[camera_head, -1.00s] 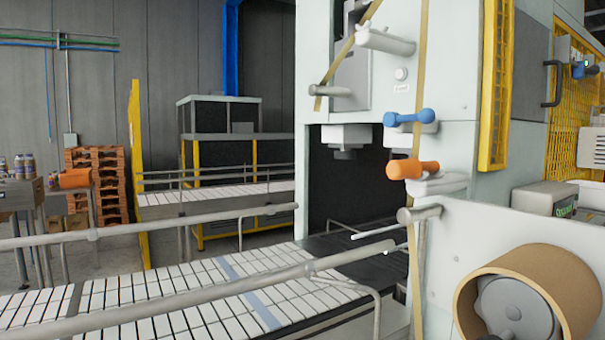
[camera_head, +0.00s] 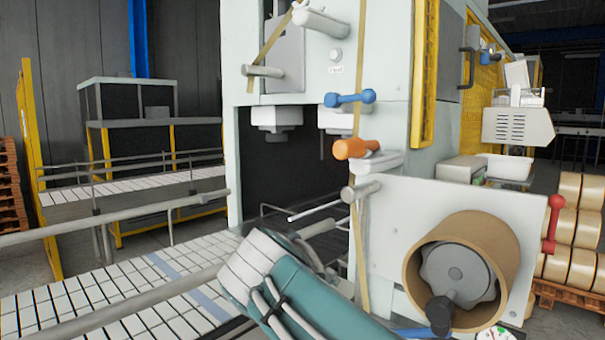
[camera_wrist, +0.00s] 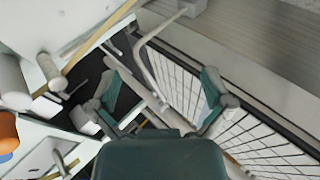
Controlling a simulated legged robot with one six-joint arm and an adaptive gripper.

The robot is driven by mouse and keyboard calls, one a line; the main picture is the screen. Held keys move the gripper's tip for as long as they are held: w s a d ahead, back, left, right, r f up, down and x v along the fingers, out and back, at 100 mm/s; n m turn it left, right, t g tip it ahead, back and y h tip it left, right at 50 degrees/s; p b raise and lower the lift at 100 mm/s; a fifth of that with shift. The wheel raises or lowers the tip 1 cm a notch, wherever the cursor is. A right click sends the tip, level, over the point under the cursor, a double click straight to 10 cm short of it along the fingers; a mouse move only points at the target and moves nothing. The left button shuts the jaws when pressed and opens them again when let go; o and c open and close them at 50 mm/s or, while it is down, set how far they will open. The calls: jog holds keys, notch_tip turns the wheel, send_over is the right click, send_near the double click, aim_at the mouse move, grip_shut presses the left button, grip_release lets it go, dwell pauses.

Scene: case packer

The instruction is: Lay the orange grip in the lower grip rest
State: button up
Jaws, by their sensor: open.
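The orange grip (camera_head: 355,149) is at the front of the machine, at the left end of a pale ledge (camera_head: 378,164); I cannot tell whether it rests fully in it. This ledge looks like the lower grip rest. A blue grip (camera_head: 349,98) sits above it. In the wrist view, part of an orange thing (camera_wrist: 7,130), likely the same grip, shows at the left edge. My gripper (camera_wrist: 155,105) is open and empty, its two teal fingers spread over the conveyor side, apart from the orange grip. The head view shows my teal arm but no clear fingertips.
A tape roll (camera_head: 462,268) is mounted on the white panel below right. A grey roller (camera_head: 361,190) and tan tape strip are close under the ledge. A railed conveyor (camera_head: 110,300) runs at left. A red handle (camera_head: 553,223) is at far right, before stacked rolls.

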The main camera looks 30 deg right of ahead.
jog(key=w+d+r+h, duration=0.2)
jog(key=w+r+h, duration=0.35)
jog(key=r, duration=0.65)
jog(key=h, duration=0.4)
send_near(338, 151)
jog(key=shift+w+d, duration=0.1)
jog(key=shift+d, duration=0.3)
jog(key=shift+d, duration=0.1)
jog(key=shift+x, duration=5.8)
jog(key=shift+w+d, duration=0.1)
grip_shut()
